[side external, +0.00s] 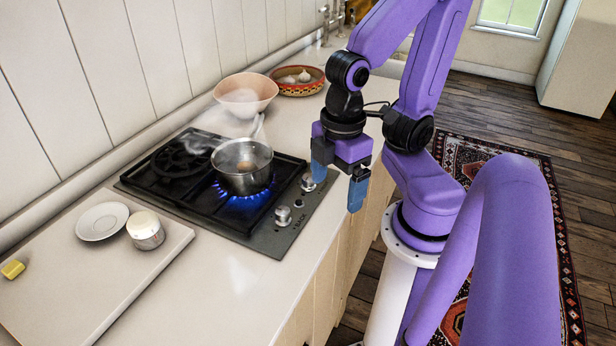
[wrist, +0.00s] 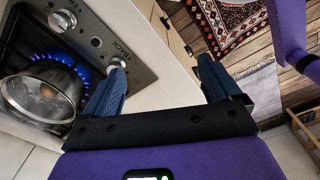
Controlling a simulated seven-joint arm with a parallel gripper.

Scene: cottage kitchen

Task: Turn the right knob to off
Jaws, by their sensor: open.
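The stove's right knob (side external: 307,182) is the farther of two silver knobs on the control strip in the side view. It also shows beside my left finger in the wrist view (wrist: 117,63). The other knob (side external: 282,215) sits nearer the side camera and at upper left in the wrist view (wrist: 62,20). My gripper (side external: 337,193) is open and empty, pointing down by the counter's front edge. One finger is near the right knob; the other is out past the edge. Contact with the knob cannot be told. Blue flame burns under the pot (side external: 242,167).
The black-grated stove (side external: 170,165) is set in a white counter. A bowl (side external: 246,95) and a basket of garlic (side external: 297,88) stand behind it. A board (side external: 95,270) holds a plate, a lidded jar and a yellow block. Open space lies beyond the counter's front edge.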

